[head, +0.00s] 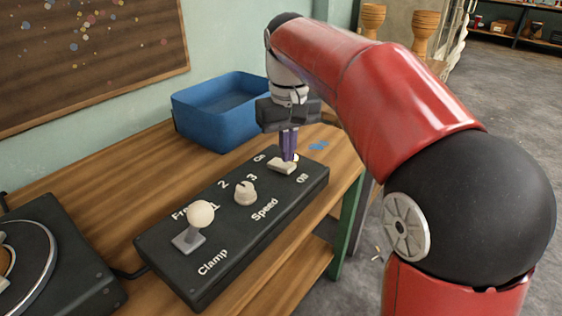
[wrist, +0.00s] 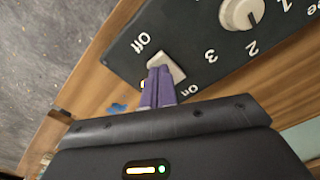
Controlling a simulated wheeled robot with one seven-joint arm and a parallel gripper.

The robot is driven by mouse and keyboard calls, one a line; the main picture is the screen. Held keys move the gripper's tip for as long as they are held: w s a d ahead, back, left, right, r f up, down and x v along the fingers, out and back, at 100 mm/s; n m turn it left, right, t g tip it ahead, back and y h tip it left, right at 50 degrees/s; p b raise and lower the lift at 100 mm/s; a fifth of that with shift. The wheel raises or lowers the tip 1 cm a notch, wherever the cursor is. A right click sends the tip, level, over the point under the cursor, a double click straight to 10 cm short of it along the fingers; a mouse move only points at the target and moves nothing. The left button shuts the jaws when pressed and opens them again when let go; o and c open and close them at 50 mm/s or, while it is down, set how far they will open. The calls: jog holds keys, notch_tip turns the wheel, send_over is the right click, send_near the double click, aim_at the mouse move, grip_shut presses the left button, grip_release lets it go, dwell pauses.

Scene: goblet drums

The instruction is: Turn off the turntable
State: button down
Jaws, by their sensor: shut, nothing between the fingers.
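The black control box (head: 220,262) lies on the wooden table, with a wire running toward the turntable (head: 45,262) at the left edge. At its far end is a pale rocker switch (head: 281,167) between the labels On and Off. My gripper (head: 288,158) is shut and empty, pointing down at the switch. In the wrist view the purple fingertips (wrist: 158,72) overlap the On side of the switch (wrist: 165,67). I cannot tell whether they touch it.
A Speed knob (head: 245,193) and a Clamp lever with a round white ball (head: 200,214) stand on the same box. A blue bin (head: 215,118) sits behind it. Blue bits (head: 318,146) lie near the table's right edge.

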aim_at(288, 165)
jog(key=shift+f+b, duration=0.5)
jog(key=shift+f, duration=0.35)
dwell(0.3)
jog(key=shift+r, duration=0.1)
notch_tip(288, 165, up, 7)
jog(key=p, duration=0.7)
jog(key=shift+d, duration=0.1)
jog(key=s+d+f+m+t, duration=0.2)
jog(key=s+d+f, duration=0.2)
jog(key=s, duration=0.6)
jog(key=s+d+f+m+t, duration=0.2)
jog(key=s+d+f, duration=0.3)
jog(key=s+d, duration=0.4)
jog(key=shift+s+d+f+t, duration=0.2)
jog(key=shift+s+d+t, duration=0.1)
jog(key=shift+s+t, duration=0.4)
